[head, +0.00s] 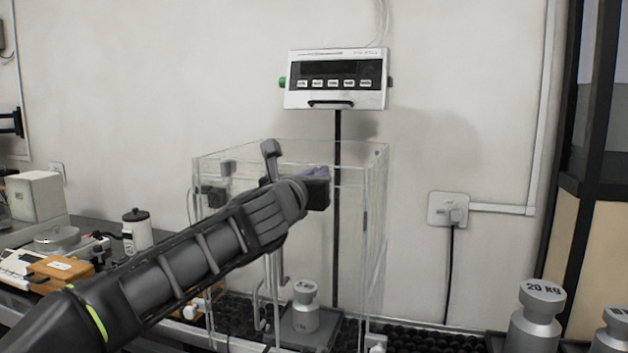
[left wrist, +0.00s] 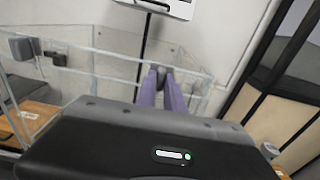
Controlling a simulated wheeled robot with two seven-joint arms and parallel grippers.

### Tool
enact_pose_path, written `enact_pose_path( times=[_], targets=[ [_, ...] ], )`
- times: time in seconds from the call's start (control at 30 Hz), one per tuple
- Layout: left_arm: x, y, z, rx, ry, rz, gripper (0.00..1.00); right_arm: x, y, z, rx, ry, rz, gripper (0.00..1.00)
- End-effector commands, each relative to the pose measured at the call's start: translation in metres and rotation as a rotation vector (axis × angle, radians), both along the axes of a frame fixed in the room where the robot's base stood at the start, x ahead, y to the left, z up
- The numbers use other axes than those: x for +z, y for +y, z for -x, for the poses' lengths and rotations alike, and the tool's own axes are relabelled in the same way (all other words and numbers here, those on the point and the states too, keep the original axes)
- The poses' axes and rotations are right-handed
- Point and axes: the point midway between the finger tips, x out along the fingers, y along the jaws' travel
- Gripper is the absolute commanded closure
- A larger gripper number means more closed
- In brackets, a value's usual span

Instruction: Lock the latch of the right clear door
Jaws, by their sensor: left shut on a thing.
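A clear box (head: 375,225) with clear doors stands below the scale display. My left gripper (head: 313,172) reaches in from the left at the box's upper front edge. Its purple fingers (left wrist: 167,90) are shut on a small dark grey piece, which looks like the right door's latch (left wrist: 162,73). In the head view my gripper hides this latch, and its exact position cannot be told. A dark latch block (head: 214,192) sits on the left part of the box; it also shows in the left wrist view (left wrist: 21,47). My right gripper is not in view.
A steel weight (head: 306,308) stands inside the clear box. The display (head: 335,80) is above on the wall. A 20 kg weight (head: 538,318) stands at the right. A bottle (head: 137,232) and an orange-brown box (head: 60,270) are at the left.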

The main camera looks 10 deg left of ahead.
Motion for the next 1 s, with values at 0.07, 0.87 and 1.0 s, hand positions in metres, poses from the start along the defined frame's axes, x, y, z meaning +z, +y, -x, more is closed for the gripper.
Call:
enact_pose_path(
  times=[0.07,0.87,1.0],
  targets=[
    [-0.0019,-0.0005,-0.0005,-0.001,0.004,0.008,1.00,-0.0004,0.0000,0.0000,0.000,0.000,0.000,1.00],
    [-0.0004,-0.0001,-0.0001,0.000,0.002,0.009,0.65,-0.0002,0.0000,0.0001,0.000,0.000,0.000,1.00],
    [0.0002,0.0004,0.0037,0.000,0.000,0.008,0.65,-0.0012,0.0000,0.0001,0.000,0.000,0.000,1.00]
  ],
)
